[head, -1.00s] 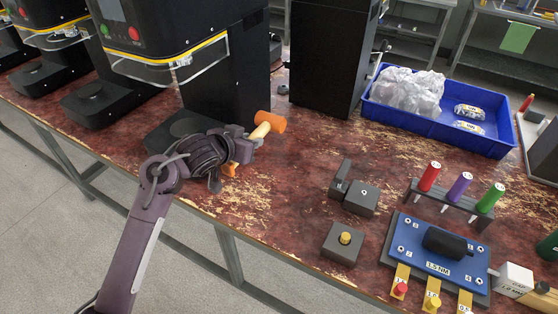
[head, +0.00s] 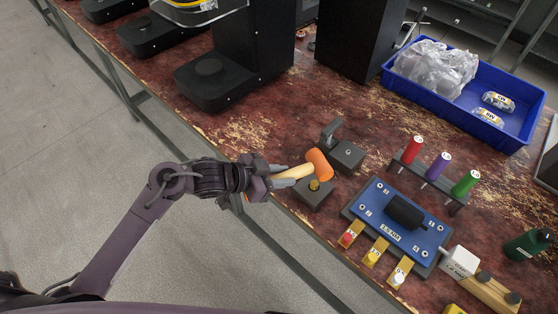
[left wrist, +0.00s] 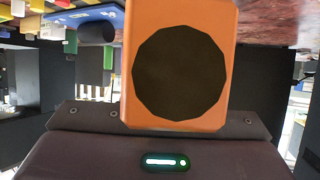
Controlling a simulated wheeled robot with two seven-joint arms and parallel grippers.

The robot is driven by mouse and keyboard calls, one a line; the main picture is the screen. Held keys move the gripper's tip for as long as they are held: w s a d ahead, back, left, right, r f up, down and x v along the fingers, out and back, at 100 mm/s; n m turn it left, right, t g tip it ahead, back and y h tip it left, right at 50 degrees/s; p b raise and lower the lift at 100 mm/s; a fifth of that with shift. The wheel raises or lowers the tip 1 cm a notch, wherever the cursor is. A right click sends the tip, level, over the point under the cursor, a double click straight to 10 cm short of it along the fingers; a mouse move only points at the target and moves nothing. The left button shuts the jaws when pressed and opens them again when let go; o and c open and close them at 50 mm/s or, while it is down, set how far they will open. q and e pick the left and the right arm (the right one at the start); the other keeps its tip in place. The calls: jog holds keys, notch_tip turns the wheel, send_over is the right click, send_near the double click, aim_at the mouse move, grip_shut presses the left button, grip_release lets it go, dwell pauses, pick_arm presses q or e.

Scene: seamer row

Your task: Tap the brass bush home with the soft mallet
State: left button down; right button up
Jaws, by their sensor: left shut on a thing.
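My left gripper (head: 277,179) is shut on the soft mallet (head: 319,165), which has an orange head and a pale wooden handle. The mallet's head is just above and beside the brass bush (head: 314,185), which stands up from a dark square block (head: 316,198). I cannot tell whether the mallet touches the bush. In the left wrist view the mallet head (left wrist: 180,75) fills the middle, its dark round face toward the camera, and hides the bush. My right gripper is not in view.
A dark block with an upright post (head: 346,154) stands just behind the bush block. To the right are a blue plate (head: 383,215) with a black handle and a rack with red, purple and green handles (head: 437,166). A blue bin (head: 500,135) holds bags at the back. Black machines stand at upper left.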

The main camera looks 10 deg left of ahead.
pick_arm(q)
jog(key=shift+w+a+f+b, duration=0.1)
jog(key=shift+f+b, duration=0.55)
jog(key=shift+f, duration=0.05)
jog(key=shift+f+b, duration=0.65)
jog(key=shift+b, duration=0.15)
notch_tip(320, 180, down, 6)
jog(key=b, duration=0.4)
notch_tip(320, 180, up, 6)
jog(key=p, duration=0.7)
jog(key=shift+r, duration=0.15)
jog(key=shift+f, duration=0.2)
